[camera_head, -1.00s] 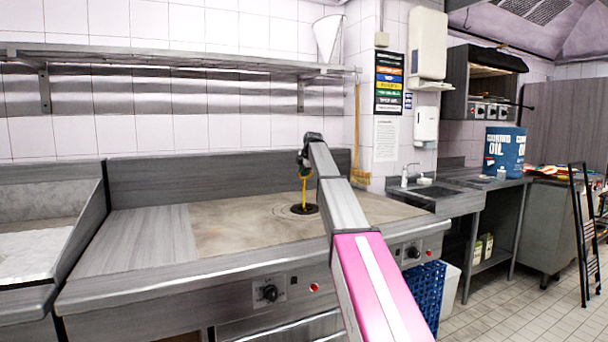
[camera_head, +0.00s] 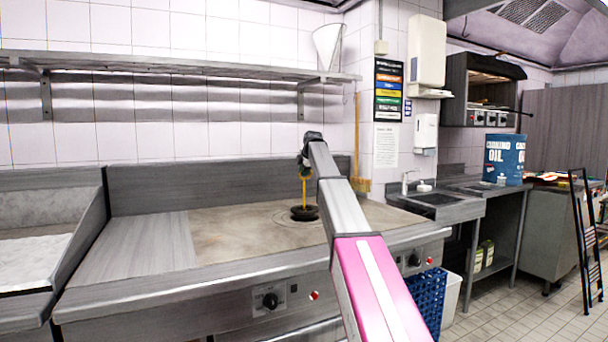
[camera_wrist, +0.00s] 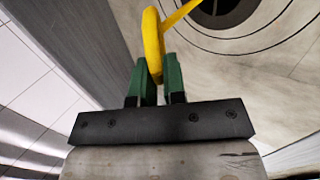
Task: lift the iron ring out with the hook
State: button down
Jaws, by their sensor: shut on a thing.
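My gripper (camera_head: 305,160) is above the flat cooktop (camera_head: 235,222). In the wrist view its green fingers (camera_wrist: 157,72) are shut on the handle of the yellow hook (camera_wrist: 151,38). The hook (camera_head: 304,188) hangs down from the gripper to the dark iron ring (camera_head: 304,214) at the round opening. The ring looks like a thick dark disc around the hook's lower end. I cannot tell whether it is clear of the cooktop. In the wrist view a dark round opening (camera_wrist: 226,12) shows at the top edge, with the hook's lower end cut off.
A wall shelf (camera_head: 180,60) runs above the cooktop, with a white cone (camera_head: 327,45) at its right end. A backsplash (camera_head: 205,185) stands behind. A sink (camera_head: 435,199) and a blue oil container (camera_head: 504,158) are at the right. The cooktop's left part is bare.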

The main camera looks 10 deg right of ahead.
jog(key=shift+r, duration=1.5)
jog(key=shift+d, duration=0.1)
